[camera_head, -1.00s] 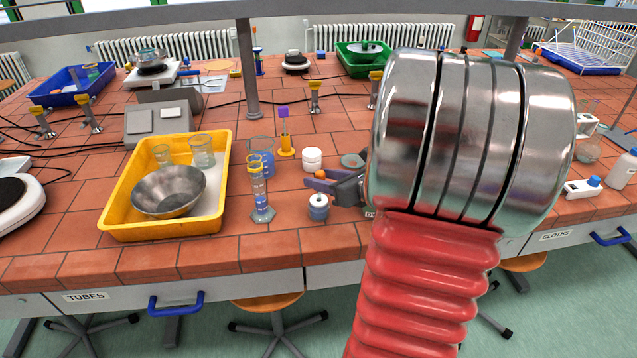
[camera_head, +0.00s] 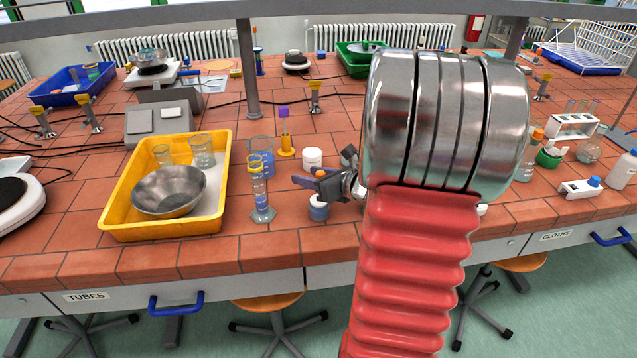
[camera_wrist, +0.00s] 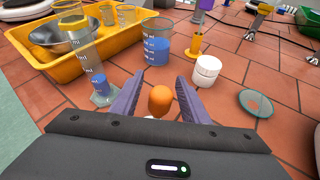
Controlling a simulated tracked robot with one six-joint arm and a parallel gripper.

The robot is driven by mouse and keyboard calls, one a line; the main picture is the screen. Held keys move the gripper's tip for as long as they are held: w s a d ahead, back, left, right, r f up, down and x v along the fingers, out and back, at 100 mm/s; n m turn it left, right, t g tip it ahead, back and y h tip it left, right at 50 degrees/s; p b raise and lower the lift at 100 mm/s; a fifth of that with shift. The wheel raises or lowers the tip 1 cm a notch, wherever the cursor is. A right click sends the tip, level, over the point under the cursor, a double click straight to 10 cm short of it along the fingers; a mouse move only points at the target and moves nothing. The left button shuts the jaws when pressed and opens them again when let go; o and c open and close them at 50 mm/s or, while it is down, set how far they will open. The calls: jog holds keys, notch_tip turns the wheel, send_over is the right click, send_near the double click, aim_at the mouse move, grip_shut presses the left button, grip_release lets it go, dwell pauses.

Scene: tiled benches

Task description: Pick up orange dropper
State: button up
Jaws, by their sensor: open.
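The orange dropper shows as a rounded orange bulb (camera_wrist: 160,99) in the wrist view, with a bit of white below it. Its lower part is hidden behind my gripper's body. My gripper (camera_wrist: 158,82) is open, with one purple finger on each side of the bulb and a gap to each.
A measuring cylinder (camera_head: 261,195) and a beaker (camera_head: 262,160) stand close to the left. A white jar (camera_head: 312,158) stands behind. A yellow tray (camera_head: 226,180) with a metal bowl is further left.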

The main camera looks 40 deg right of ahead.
dwell(0.3)
jog(key=c, duration=0.7)
jog(key=shift+c, duration=0.2)
jog(key=shift+r, duration=0.15)
notch_tip(320, 180, up, 10)
jog(key=shift+o, duration=0.4)
dwell(0.4)
